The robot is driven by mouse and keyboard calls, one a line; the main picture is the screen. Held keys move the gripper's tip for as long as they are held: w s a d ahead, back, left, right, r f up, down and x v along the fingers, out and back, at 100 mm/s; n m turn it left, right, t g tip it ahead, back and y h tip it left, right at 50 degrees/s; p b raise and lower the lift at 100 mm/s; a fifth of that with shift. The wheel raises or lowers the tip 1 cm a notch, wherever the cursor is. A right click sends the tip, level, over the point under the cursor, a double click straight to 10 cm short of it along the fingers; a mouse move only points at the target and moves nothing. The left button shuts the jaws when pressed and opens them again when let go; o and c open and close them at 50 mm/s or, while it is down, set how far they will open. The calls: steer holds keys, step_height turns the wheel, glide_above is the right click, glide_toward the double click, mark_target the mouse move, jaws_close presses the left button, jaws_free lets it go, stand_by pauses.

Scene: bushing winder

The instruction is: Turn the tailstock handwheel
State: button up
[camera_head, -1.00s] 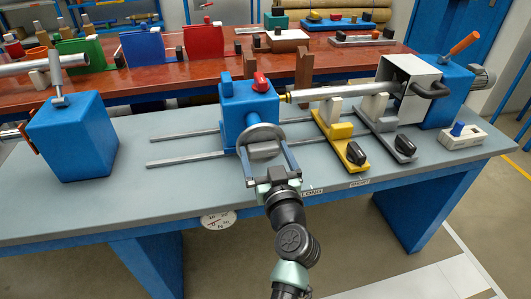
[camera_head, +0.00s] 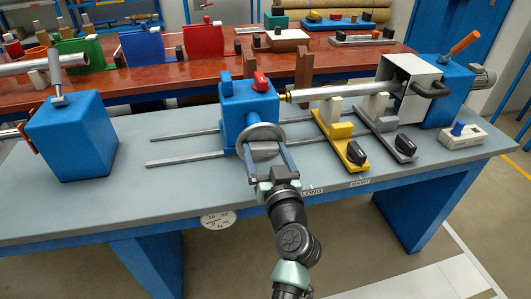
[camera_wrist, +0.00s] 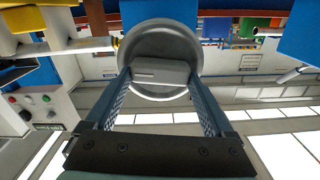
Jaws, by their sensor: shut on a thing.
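In the wrist view the handwheel (camera_wrist: 160,40) is in the upper middle, with the bar between the fingertips of my gripper (camera_wrist: 160,77). The fingers and bar hide part of the wheel.
A silver rod (camera_head: 330,92) runs right from the tailstock to a guarded blue headstock (camera_head: 446,95). Yellow (camera_head: 340,138) and grey supports with black knobs stand just right of the handwheel. A blue box (camera_head: 72,138) stands at left. The bench front left of my gripper is clear.

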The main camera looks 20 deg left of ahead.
steer(key=m, duration=0.3)
steer(key=shift+d, duration=0.15)
steer(key=m, duration=0.4)
steer(key=shift+w+f, duration=0.1)
steer(key=m, duration=0.3)
steer(key=m+p, duration=0.1)
steer(key=m, duration=0.2)
steer(key=shift+d+f, duration=0.1)
steer(key=shift+f, duration=0.1)
steer(key=shift+m, duration=0.3)
steer(key=o, duration=1.1)
steer(key=v, duration=1.3)
steer(key=shift+p, duration=0.35)
